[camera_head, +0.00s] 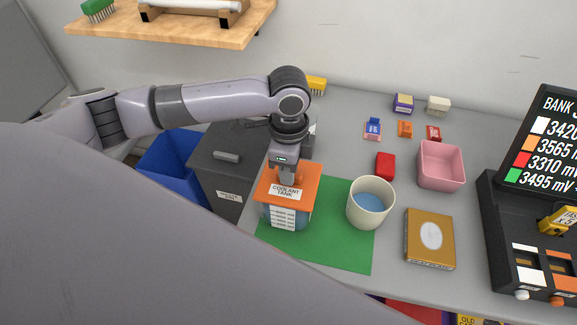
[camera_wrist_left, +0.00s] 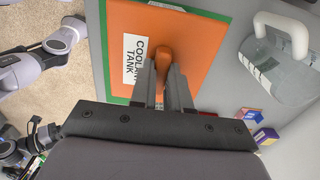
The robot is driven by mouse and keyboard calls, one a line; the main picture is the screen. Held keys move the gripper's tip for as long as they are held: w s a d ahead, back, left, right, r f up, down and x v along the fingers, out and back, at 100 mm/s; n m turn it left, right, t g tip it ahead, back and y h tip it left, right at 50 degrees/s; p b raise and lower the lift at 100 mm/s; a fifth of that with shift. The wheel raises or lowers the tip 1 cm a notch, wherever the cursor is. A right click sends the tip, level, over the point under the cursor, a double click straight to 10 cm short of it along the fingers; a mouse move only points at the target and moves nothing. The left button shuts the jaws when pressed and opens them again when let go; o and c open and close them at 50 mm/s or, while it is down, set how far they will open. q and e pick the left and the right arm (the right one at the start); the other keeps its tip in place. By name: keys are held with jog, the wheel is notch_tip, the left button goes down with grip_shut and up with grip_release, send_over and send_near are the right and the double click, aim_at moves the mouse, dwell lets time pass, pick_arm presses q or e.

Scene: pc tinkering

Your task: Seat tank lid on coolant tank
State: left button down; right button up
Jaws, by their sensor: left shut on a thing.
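The orange tank lid (camera_head: 306,176), labelled COOLANT TANK, lies over the top of the coolant tank (camera_head: 275,216), a clear box with blue liquid and a white label. The tank stands on a green mat (camera_head: 338,254). My left gripper (camera_head: 287,179) points down from above and is shut on the lid's knob. In the left wrist view the gripper (camera_wrist_left: 164,88) has the orange knob between its fingers, with the lid (camera_wrist_left: 185,35) flat beyond. The lid looks level; whether it touches the rim all round cannot be told.
A cream cup (camera_head: 385,217) of blue liquid stands right of the tank. A dark grey bin (camera_head: 212,175) is to its left. A yellow box (camera_head: 430,239), pink bin (camera_head: 458,179) and battery monitor (camera_head: 497,250) stand farther right. A clear jug (camera_wrist_left: 275,70) shows in the wrist view.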

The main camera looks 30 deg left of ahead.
pick_arm(q)
jog(key=shift+f, duration=0.6)
jog(key=c, duration=1.4)
grip_release()
jog(key=shift+o, duration=0.2)
jog(key=o, duration=0.5)
jog(key=shift+r, duration=0.1)
jog(key=shift+r+p, duration=0.4)
jog(key=shift+r, duration=3.5)
